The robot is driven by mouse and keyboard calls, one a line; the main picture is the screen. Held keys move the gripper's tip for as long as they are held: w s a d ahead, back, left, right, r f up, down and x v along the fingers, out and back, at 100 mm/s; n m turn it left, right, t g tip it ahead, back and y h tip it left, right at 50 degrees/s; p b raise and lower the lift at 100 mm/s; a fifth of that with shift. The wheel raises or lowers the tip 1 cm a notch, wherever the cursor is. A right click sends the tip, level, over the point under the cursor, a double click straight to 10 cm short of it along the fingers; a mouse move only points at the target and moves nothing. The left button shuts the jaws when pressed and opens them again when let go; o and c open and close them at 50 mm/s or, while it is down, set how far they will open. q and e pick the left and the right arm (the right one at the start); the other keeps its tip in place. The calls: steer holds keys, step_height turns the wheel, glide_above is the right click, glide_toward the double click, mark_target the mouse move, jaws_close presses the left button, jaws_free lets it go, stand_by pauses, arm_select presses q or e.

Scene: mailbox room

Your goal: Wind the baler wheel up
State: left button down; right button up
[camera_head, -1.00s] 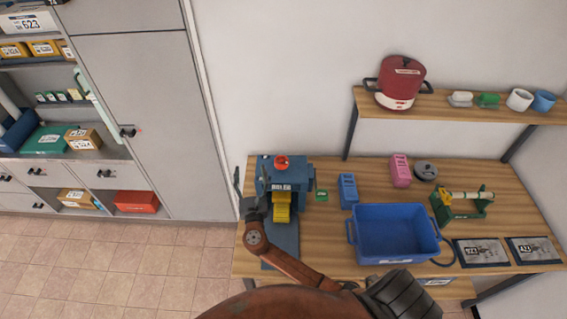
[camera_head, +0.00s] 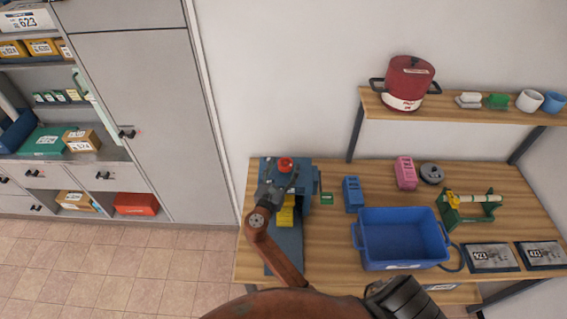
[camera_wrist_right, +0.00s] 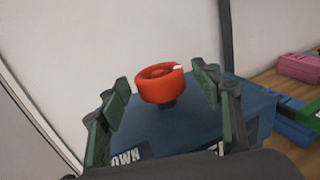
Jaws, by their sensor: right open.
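The baler (camera_head: 304,192) is a blue machine at the left end of the wooden table, with a yellow part (camera_head: 286,212) on its front. Its red wheel (camera_head: 286,163) sits on top. In the right wrist view the red wheel (camera_wrist_right: 160,83) stands on a dark stem above the baler's blue top (camera_wrist_right: 190,125), with a small pale mark on its rim. My right gripper (camera_head: 280,180) is open just in front of the wheel. In the wrist view its green-padded fingers (camera_wrist_right: 160,92) stand on both sides of the wheel, apart from it. My left gripper is not in view.
A blue bin (camera_head: 402,240), blue box (camera_head: 353,195), pink box (camera_head: 405,173) and green device (camera_head: 470,208) stand on the table right of the baler. A shelf (camera_head: 460,108) above holds a red pot (camera_head: 408,82). A grey cabinet (camera_head: 140,110) stands left.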

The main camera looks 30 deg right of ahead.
steer(key=shift+x, duration=0.9)
steer(key=shift+s, duration=0.1)
steer(key=shift+c, duration=0.2)
steer(key=c, duration=1.1)
